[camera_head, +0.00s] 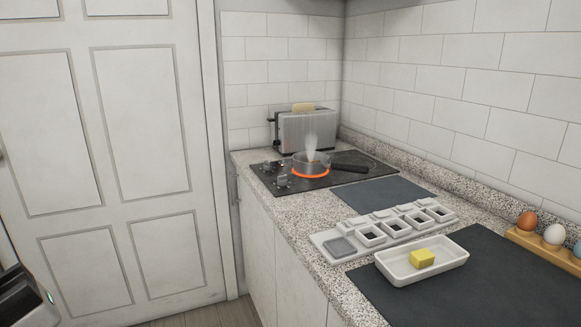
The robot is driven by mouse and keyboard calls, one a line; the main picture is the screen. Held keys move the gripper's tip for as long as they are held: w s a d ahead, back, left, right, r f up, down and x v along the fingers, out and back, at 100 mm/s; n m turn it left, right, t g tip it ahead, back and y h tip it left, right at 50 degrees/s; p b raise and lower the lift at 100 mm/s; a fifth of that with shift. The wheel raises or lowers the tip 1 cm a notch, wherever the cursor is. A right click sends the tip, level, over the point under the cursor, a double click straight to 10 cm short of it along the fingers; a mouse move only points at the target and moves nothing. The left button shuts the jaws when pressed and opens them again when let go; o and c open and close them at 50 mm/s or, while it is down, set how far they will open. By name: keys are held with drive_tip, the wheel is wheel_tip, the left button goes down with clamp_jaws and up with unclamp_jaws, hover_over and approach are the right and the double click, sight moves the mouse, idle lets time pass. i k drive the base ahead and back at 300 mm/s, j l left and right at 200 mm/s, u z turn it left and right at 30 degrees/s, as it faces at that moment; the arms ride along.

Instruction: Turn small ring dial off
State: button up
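A black cooktop (325,181) is set into the far end of the speckled counter. A small pan (313,168) with a dark handle stands on a ring that glows orange (311,176), and steam rises from it. Small dials stand along the cooktop's left side; one dial (282,180) is at the front left, near the glowing ring. Their markings are too small to read, and I cannot tell which dial serves which ring. The fingers of my gripper do not show in this view.
A toaster (299,133) with bread stands behind the cooktop. Nearer are a dark mat (382,194), a white rack of small containers (330,236), a white dish (440,265) with butter (422,258), and an egg holder (548,250). A white door (91,160) is at left.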

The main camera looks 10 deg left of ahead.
sight(268, 166)
drive_tip(key=i+j, duration=0.3)
drive_tip(key=i, duration=0.15)
drive_tip(key=i+j+u, duration=0.15)
drive_tip(key=i+j, duration=0.45)
drive_tip(key=i, duration=0.3)
drive_tip(key=i+j+u, duration=0.1)
drive_tip(key=i+j, duration=0.15)
drive_tip(key=i, duration=0.2)
